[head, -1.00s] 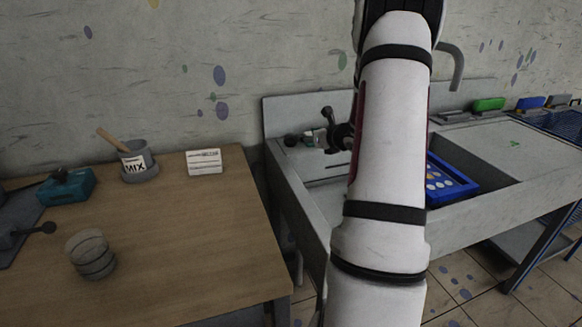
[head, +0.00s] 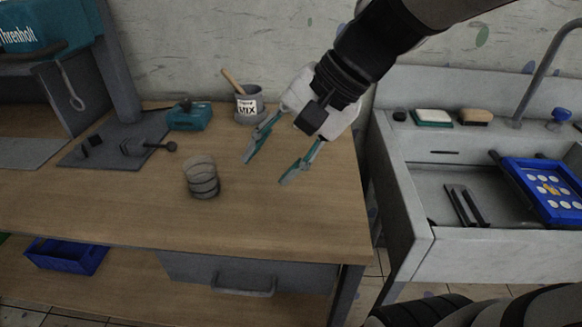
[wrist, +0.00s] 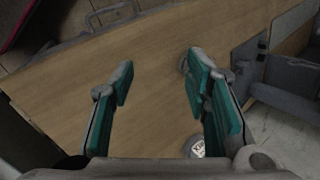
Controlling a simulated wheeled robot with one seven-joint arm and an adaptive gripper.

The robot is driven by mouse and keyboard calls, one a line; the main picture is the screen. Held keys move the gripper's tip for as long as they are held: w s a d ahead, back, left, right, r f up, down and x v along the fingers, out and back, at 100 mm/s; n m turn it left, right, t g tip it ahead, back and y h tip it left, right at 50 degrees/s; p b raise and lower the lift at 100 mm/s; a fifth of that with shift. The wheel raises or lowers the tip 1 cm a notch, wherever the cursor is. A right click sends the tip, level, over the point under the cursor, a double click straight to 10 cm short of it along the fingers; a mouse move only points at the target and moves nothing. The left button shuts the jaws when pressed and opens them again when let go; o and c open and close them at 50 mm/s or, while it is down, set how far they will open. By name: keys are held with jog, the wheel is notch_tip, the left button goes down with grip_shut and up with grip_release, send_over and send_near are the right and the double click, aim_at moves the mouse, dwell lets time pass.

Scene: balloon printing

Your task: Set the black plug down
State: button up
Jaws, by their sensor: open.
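My gripper (head: 266,172) is open with its teal-padded fingers spread above the right part of the wooden table. In the wrist view its fingers (wrist: 160,85) are wide apart, with nothing but bare wood between them. A small black piece (head: 399,114) sits on the back left rim of the sink, next to a sponge. It may be the black plug, but it is too small to be sure. My gripper is well to the left of it and apart from it.
The wooden table (head: 110,215) holds a striped jar (head: 201,180), a MIX pot (head: 249,105) and a teal box (head: 189,116). The sink (head: 440,245) stands at right, with a blue tray (head: 545,188) and dark bars inside. The table's front right is clear.

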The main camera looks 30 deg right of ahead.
jog(key=s+d+f+n+g+h, duration=0.1)
jog(key=s+d+f+n+h, duration=0.2)
jog(key=s+n, duration=0.6)
jog(key=s+h, duration=0.2)
jog(key=s, duration=0.4)
jog(key=shift+g+h, duration=0.4)
jog(key=shift+d+r, duration=0.1)
notch_tip(320, 180, up, 12)
jog(key=t+p, duration=0.2)
jog(key=p, duration=0.8)
jog(key=shift+d, duration=0.15)
